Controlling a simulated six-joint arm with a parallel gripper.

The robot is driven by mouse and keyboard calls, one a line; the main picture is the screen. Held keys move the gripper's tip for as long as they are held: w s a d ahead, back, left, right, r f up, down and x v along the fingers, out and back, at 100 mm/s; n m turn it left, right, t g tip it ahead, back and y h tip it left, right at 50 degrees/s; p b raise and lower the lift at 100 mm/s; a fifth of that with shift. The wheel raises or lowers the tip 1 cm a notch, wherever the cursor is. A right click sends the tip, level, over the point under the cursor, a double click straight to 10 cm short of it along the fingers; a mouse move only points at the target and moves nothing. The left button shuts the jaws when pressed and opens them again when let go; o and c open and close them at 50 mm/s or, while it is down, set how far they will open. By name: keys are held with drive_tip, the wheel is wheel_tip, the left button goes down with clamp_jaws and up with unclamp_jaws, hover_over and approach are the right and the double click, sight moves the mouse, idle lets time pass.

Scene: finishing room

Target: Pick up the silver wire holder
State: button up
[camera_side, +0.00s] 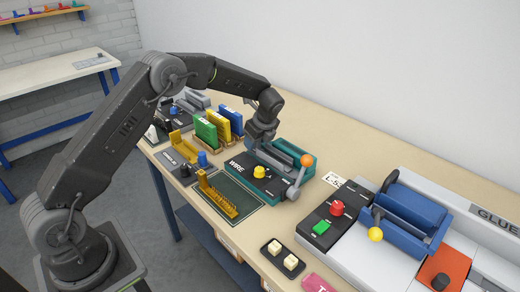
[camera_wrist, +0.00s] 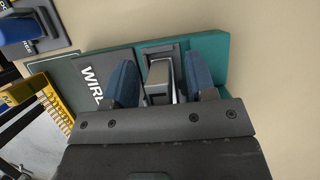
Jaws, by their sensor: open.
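The teal-and-black WIRE machine (camera_side: 250,172) stands on the bench below my gripper (camera_side: 260,140). In the wrist view my gripper (camera_wrist: 164,66) is open, with one blue finger on each side of a grey, silvery part (camera_wrist: 159,82) in the machine's teal bed (camera_wrist: 150,46). I cannot tell for certain whether this part is the silver wire holder. Gaps show between it and both fingers. Its near end is hidden by my gripper body. In the side view my gripper hides most of this spot.
An orange-balled lever (camera_side: 300,172) stands at the machine's right. A gold comb-like piece (camera_side: 218,198) lies on a dark mat in front. Green (camera_side: 206,133), yellow and blue upright blocks stand left. A GLUE machine (camera_side: 410,215) is at right. The bench behind is clear.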

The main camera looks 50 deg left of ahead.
clamp_jaws()
idle(0.5)
